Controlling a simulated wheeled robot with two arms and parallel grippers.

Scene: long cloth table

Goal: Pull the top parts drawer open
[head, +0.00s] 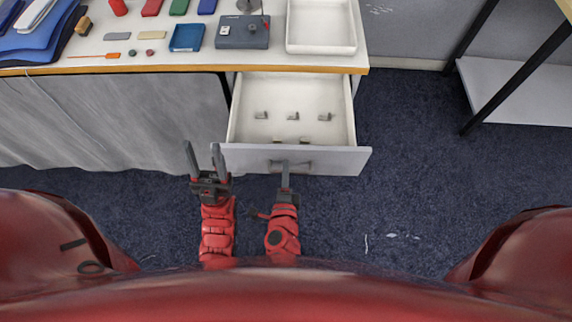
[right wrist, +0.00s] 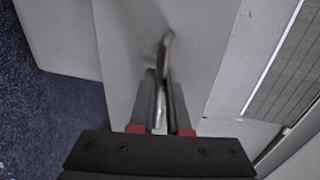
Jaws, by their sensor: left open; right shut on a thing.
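The parts drawer (head: 340,131) stands pulled out from under the table's right end in the head view. Its inside is white and holds several small grey metal parts (head: 293,116). Its handle, a metal bar, shows in the right wrist view (right wrist: 167,42). My right gripper (head: 285,172) is at the drawer front, its fingers shut on the handle; the right wrist view shows the bar between the fingers (right wrist: 160,105). My left gripper (head: 204,158) is open and empty, to the left of the drawer front, with its fingers pointing toward the table.
The table top (head: 180,63) carries a white tray (head: 321,49), a grey box (head: 242,33), a blue box (head: 187,37) and several small items. A grey cloth (head: 110,120) hangs along its front. A black-legged shelf (head: 515,90) stands right. Carpet between is mostly clear.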

